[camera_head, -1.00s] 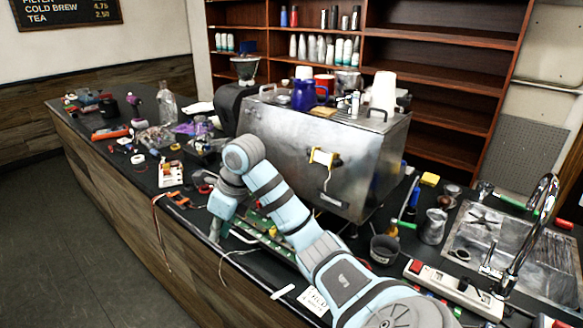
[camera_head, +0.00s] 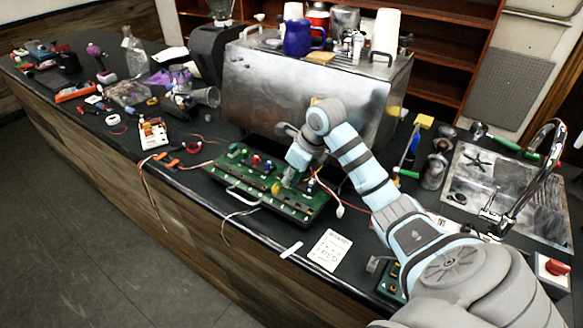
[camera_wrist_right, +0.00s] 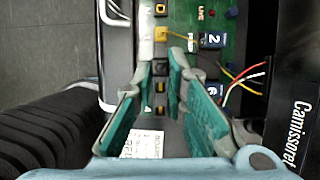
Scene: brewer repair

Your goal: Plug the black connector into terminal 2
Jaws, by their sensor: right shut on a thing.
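A green circuit board (camera_head: 235,172) lies on the counter in front of the steel brewer; it also shows in the wrist view (camera_wrist_right: 228,50). A row of dark sockets (camera_wrist_right: 161,87) runs along its edge. My right gripper (camera_head: 288,182) points down over the board's front row. In the wrist view its teal fingers (camera_wrist_right: 164,72) are closed around a small dark piece, apparently the black connector, mostly hidden between the tips; I cannot tell whether it is seated. My left gripper is out of view.
The steel brewer (camera_head: 285,90) stands behind the board. A white note (camera_head: 330,250) lies in front to its right. Loose red and white wires (camera_wrist_right: 245,80) are beside the board. Tools and parts clutter the counter's left; a sink (camera_head: 510,200) is at right.

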